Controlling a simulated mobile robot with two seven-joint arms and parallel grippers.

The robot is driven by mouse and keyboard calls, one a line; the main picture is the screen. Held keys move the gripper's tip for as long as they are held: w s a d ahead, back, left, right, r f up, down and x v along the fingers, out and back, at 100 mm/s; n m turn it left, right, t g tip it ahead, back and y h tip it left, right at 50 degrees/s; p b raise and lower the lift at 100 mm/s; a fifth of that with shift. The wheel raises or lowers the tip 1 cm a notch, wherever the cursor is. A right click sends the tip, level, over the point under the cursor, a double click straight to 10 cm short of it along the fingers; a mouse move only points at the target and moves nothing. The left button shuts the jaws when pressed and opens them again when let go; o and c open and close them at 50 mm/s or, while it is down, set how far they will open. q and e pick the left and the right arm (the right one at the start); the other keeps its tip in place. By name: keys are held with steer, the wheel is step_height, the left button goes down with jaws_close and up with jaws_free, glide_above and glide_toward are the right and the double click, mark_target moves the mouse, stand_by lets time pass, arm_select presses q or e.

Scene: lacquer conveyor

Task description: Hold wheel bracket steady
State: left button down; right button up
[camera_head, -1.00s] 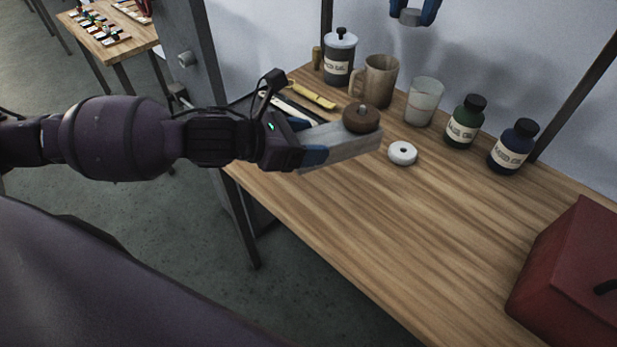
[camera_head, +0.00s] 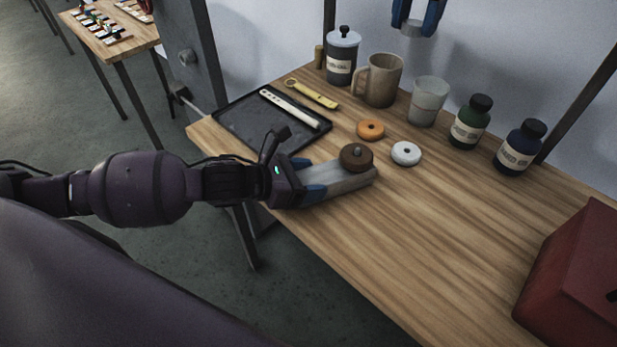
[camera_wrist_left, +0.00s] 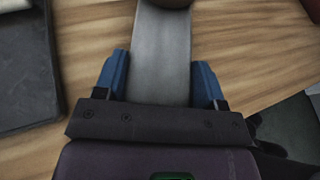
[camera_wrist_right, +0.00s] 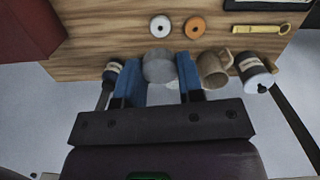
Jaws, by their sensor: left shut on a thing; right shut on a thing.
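My left gripper (camera_head: 312,183) is shut on the grey wheel bracket (camera_head: 338,181), near the table's front edge. A brown wheel (camera_head: 357,157) with a small pin at its centre sits at the bracket's far end. In the left wrist view the bracket (camera_wrist_left: 162,60) lies between the blue fingers, and the wheel is cut off at the top. Whether the bracket touches the table I cannot tell. My right gripper (camera_head: 417,20), high above the back of the table, is shut on a grey round piece (camera_wrist_right: 160,67). A white wheel (camera_head: 406,153) and an orange wheel (camera_head: 371,129) lie beyond the bracket.
A dark tray (camera_head: 243,127) holds a pale tool (camera_head: 290,107); a yellow tool (camera_head: 313,94) lies behind it. A lidded jar (camera_head: 341,58), mug (camera_head: 380,80), cup (camera_head: 428,101) and two bottles (camera_head: 466,122) (camera_head: 519,148) line the back. A red box (camera_head: 575,275) stands right. The table's middle front is clear.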

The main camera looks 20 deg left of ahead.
arm_select(q)
steer(key=shift+c, duration=1)
jaws_free()
steer(key=shift+r, duration=0.15)
arm_select(e)
steer(key=shift+r, duration=0.1)
arm_select(q)
steer(key=p+v, duration=0.1)
steer(key=v, duration=1.1)
arm_select(e)
steer(key=shift+s+r, duration=0.25)
steer(key=shift+r, duration=0.6)
